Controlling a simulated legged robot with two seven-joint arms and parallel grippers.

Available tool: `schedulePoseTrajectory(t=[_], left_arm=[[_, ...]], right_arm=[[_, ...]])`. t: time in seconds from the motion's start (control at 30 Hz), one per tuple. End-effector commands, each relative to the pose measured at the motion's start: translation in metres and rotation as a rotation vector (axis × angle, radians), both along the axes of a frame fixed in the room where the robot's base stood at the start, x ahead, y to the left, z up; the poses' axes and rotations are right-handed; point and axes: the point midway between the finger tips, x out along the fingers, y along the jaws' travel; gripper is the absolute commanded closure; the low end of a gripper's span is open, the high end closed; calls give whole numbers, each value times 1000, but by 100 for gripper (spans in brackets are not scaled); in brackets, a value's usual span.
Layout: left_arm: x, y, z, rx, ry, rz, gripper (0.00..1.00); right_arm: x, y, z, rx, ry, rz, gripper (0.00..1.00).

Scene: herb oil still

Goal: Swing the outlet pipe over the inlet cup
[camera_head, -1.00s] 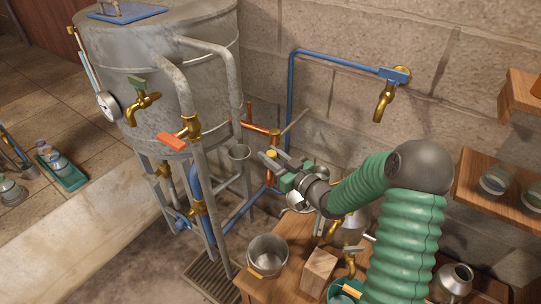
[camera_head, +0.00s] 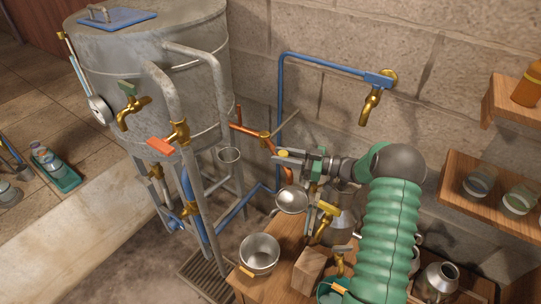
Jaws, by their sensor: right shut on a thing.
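The copper outlet pipe (camera_head: 272,145) runs from a brass joint beside the grey still, with its short end (camera_head: 288,176) turned down. My right gripper (camera_head: 283,155) is shut on the pipe near its yellow-topped bend. A shallow, shiny metal cup (camera_head: 291,201), which looks like the inlet cup, stands just below the pipe end at the bench's back edge. The pipe end appears above the cup's back rim; I cannot tell whether it is centred. My left gripper is out of view.
The wooden bench (camera_head: 284,248) holds a metal pot (camera_head: 259,254), a wooden block (camera_head: 308,270) and brass taps. A blue wall pipe (camera_head: 320,61) ends in a brass tap. Shelves stand right.

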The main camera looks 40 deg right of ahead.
Motion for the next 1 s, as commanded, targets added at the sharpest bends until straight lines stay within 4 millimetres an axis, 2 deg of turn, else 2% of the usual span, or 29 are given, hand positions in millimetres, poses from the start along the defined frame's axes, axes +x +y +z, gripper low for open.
schedulePoseTrajectory(t=[0.17,0.67,0.7,0.87,1.0], left_arm=[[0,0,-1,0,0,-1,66],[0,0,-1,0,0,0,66],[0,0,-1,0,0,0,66],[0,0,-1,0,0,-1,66],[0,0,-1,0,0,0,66]], right_arm=[[-2,-5,1,1,-4,49,100],[-2,-5,2,1,-6,72,100],[-2,-5,2,1,-6,72,69],[-2,-5,2,2,-5,72,50],[-2,-6,2,1,-4,71,50]])
